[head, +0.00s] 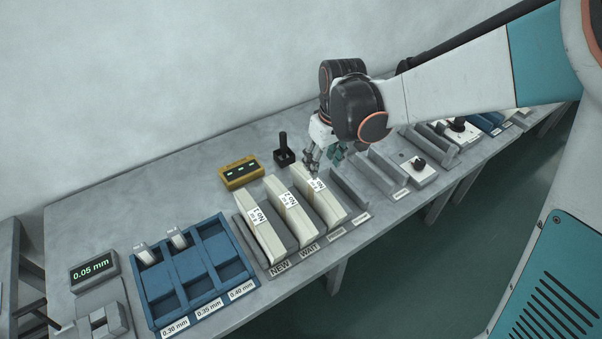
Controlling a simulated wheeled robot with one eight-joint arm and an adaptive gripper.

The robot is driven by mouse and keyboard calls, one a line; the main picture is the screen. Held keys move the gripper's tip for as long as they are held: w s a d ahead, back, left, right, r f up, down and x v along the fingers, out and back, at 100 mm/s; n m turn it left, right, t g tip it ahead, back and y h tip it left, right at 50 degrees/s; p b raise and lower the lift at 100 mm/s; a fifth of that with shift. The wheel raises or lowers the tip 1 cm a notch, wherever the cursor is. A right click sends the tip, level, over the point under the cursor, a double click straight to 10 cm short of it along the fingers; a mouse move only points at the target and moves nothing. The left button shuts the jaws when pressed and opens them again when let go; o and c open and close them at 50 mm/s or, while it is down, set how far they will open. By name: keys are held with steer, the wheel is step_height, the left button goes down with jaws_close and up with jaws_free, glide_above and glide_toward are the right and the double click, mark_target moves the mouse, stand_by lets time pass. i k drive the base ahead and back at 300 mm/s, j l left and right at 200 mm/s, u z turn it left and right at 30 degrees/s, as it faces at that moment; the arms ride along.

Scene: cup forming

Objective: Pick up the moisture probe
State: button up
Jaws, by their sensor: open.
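A black upright handle in a small black stand (284,151) stands at the back of the table, beside a yellow meter box (240,173) with a dark display. The handle looks like the moisture probe, but no label on it can be read. My gripper (322,163) is open and points down, to the right of the black handle and apart from it. It is above the back end of the block labelled No 3 (322,196), and nothing shows between its fingers. Whether the fingers touch that block cannot be told.
Pale blocks No 1 (261,232) and No 2 (291,217) stand in a grey rack marked NEW and WAIT. A blue tray (158,311) with thickness labels and a 0.05 mm display (93,269) are at left. Grey fixtures (417,172) stand at right. The table behind the blue tray is clear.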

mark_target(282, 134)
steer(key=i+j, duration=0.15)
steer(key=i, duration=0.25)
steer(key=i+j+z, duration=0.1)
steer(key=i, duration=0.35)
